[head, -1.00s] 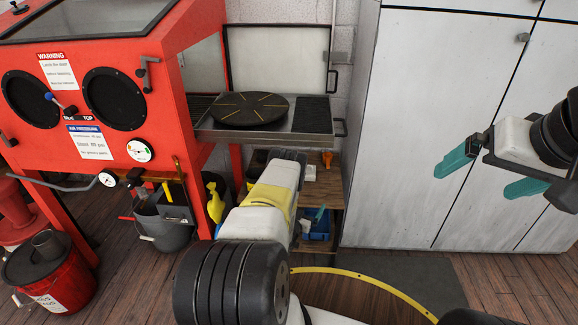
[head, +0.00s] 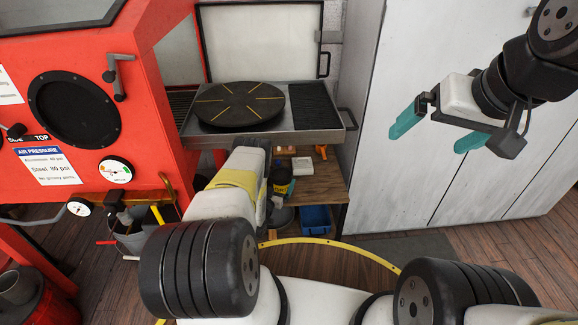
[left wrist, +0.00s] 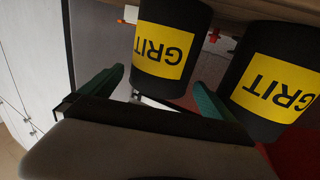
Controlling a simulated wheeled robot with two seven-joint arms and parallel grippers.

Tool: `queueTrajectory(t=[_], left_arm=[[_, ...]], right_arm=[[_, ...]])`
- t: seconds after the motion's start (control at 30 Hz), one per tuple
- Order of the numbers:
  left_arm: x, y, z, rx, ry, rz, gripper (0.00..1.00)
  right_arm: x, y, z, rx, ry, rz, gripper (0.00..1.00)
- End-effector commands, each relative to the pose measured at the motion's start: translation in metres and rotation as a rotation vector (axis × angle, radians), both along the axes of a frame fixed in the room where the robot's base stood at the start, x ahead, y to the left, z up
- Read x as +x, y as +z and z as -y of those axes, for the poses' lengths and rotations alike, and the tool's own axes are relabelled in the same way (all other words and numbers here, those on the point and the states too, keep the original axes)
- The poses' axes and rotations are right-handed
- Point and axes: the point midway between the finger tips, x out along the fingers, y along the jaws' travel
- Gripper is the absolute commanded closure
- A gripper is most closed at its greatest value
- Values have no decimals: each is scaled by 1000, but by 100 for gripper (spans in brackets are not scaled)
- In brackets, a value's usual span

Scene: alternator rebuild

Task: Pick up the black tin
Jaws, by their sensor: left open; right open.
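Two black tins with yellow GRIT labels show in the left wrist view, where they appear upside down. One black tin (left wrist: 165,50) is ahead of my left gripper (left wrist: 160,80), between the lines of its two teal fingers. The other black tin (left wrist: 275,80) is to the right, past the right finger. My left gripper is open and empty; whether a finger touches a tin I cannot tell. My right gripper (head: 428,140) is open and empty.
A red blasting cabinet (head: 75,90) stands at left. A tray with a black turntable (head: 238,105) juts out above the wooden shelf (head: 325,180). A white box (head: 302,167) and a blue bin (head: 316,219) are there. A grey locker (head: 400,60) stands at right.

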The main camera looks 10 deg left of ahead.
Motion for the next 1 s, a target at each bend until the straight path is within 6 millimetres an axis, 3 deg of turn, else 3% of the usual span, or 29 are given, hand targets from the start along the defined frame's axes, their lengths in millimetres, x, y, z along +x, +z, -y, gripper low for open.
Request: queueTrajectory(t=[0.2,0.53,1.0], left_arm=[[32,0,3,1,-1,3,0],[39,-1,3,0,0,0,2],[39,0,3,1,0,1,94]], right_arm=[[0,0,0,0,0,0,0],[0,0,0,0,0,0,0],[0,0,0,0,0,0,0]])
